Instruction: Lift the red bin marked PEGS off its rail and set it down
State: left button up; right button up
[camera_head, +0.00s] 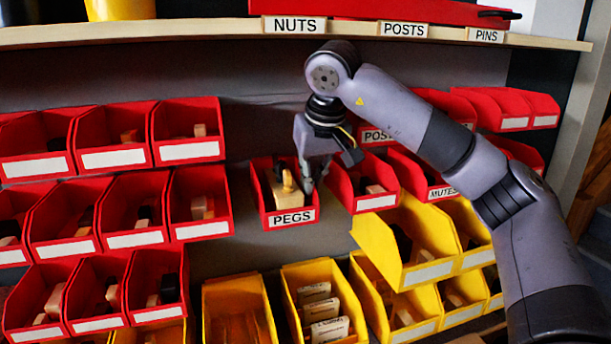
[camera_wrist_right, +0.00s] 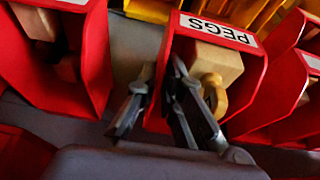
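The red bin marked PEGS (camera_head: 259,196) hangs at the middle of the rack in the head view, looking level. It holds pale wooden blocks and a yellowish peg-like piece. In the right wrist view the bin (camera_wrist_right: 244,95) shows with its label upside down. My right gripper (camera_head: 315,182) is at the bin's right side wall in the head view. In the wrist view its fingertips (camera_wrist_right: 163,66) straddle that wall, one inside and one outside. A gap shows between them, so it looks partly open; contact is unclear. My left gripper is not in view.
A red bin (camera_head: 344,192) stands close on the right, beside my outer finger. More red bins (camera_head: 68,223) fill the left, and yellow bins (camera_head: 239,293) sit below. A wooden shelf (camera_head: 190,30) runs above. Bare grey panel shows left of the PEGS bin.

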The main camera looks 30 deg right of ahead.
aim_at(306, 201)
jog(key=w, duration=0.1)
jog(key=w+p, duration=0.1)
jog(key=w, duration=0.1)
jog(key=shift+w+d+r, duration=0.15)
jog(key=shift+d, duration=0.25)
jog(key=shift+x, duration=1.1)
jog(key=shift+w+d+f, duration=0.15)
jog(key=shift+w+f, duration=0.15)
jog(key=shift+f, duration=0.25)
jog(key=shift+c, duration=0.3)
grip_shut()
jog(key=shift+r+p, duration=0.95)
jog(key=shift+p, duration=0.2)
jog(key=shift+s+a+f+b, duration=0.1)
jog(key=shift+s+a+b, duration=0.15)
jog(key=shift+s, duration=0.5)
jog(key=shift+s+a+b, duration=0.2)
jog(key=shift+s, duration=0.6)
dwell(1.0)
